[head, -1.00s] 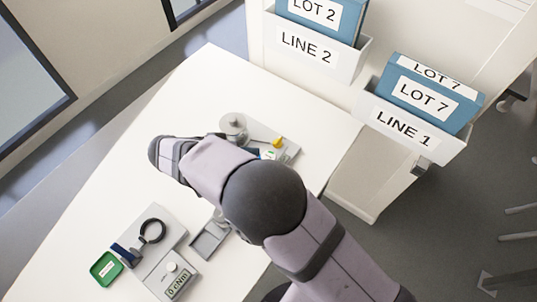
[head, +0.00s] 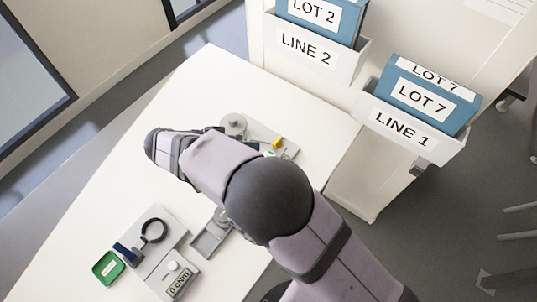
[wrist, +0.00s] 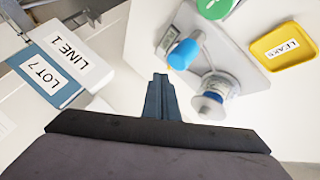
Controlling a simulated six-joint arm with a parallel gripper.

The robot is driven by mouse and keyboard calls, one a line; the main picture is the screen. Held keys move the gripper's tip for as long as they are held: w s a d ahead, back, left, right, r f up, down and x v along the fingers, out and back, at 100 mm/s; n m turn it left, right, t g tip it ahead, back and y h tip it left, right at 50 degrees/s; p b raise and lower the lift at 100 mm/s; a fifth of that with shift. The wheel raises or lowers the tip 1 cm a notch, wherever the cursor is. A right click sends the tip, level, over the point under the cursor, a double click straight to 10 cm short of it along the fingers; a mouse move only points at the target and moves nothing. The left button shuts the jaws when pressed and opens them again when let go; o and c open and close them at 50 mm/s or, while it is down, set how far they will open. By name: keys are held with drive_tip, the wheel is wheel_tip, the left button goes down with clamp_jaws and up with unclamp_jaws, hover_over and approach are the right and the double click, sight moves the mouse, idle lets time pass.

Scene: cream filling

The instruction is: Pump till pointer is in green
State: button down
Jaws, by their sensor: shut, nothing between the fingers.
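My gripper (wrist: 160,92) shows in the wrist view with its fingers together and nothing between them. It points at bare white table, left of a grey fixture plate (wrist: 243,62). On the plate are a blue-capped cylinder (wrist: 184,53) and a metal piece with a blue band (wrist: 213,92). A green round part (wrist: 214,6) is cut off at the top edge. I cannot tell which part is the pump, and no pointer is readable. In the head view my arm hides the gripper and part of the fixture, leaving a grey disc (head: 234,123) visible.
A yellow tray marked LEAKS (wrist: 257,48) lies right of the plate. A LINE 1 holder (head: 412,133) with a blue LOT 7 binder stands off the table's right side. A green tray (head: 107,267), a black ring (head: 153,231) and a cNm display (head: 178,283) sit at the front.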

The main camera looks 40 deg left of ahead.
wheel_tip(320, 180, up, 5)
drive_tip(key=shift+f+p, duration=0.1)
drive_tip(key=shift+p, duration=0.95)
